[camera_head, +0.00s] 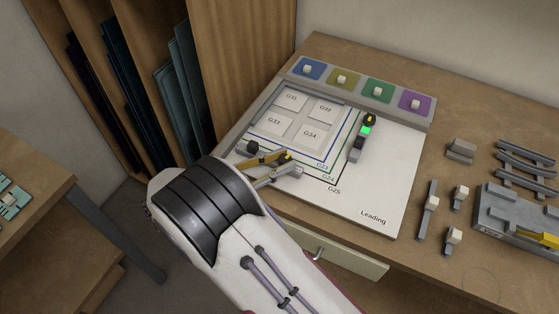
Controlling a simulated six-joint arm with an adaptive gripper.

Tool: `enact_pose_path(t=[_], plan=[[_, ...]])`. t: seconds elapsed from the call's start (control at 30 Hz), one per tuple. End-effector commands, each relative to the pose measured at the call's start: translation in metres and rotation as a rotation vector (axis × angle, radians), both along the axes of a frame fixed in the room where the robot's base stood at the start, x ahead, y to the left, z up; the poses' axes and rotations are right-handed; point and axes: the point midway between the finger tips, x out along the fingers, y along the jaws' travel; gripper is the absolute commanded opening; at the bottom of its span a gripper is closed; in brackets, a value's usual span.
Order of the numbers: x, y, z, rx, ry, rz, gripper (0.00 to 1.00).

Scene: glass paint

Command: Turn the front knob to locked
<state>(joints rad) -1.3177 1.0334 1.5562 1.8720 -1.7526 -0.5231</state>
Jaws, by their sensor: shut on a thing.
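A white board (385,200) marked "Leading" lies on the workbench. Its recess holds pale tiles marked G31 to G34. At the board's front left is a black and gold fitting (267,159), which I take to be the front knob; my arm covers part of it. My gripper (290,165) is shut on it, low over the board's front edge. The exact grip and the knob's setting cannot be made out. A second fitting (361,137) at the recess's right edge has a black and yellow top and a lit green lamp.
Blue, yellow, green and purple pads (344,78) with pale knobs line the board's back. Grey blocks (454,236), a slatted rack (527,165) and a grey fixture (515,222) stand at the right. A wooden rack with dark sheets (178,85) rises at the left.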

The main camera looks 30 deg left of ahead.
Motion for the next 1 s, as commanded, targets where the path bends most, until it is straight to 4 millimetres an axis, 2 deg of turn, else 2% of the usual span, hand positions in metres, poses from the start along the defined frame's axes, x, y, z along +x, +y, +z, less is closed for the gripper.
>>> enact_pose_path(t=[0.57, 0.6, 0.63, 1.0], plan=[[0.0, -0.0002, 0.0002, -0.002, 0.001, -0.062, 0.0], [0.0, -0.0002, 0.0002, -0.002, 0.001, -0.062, 0.32], [0.0, -0.0002, 0.0002, -0.002, 0.001, -0.062, 0.38], [-0.0003, 0.0007, 0.0, 0.0, 0.001, -0.06, 0.38]])
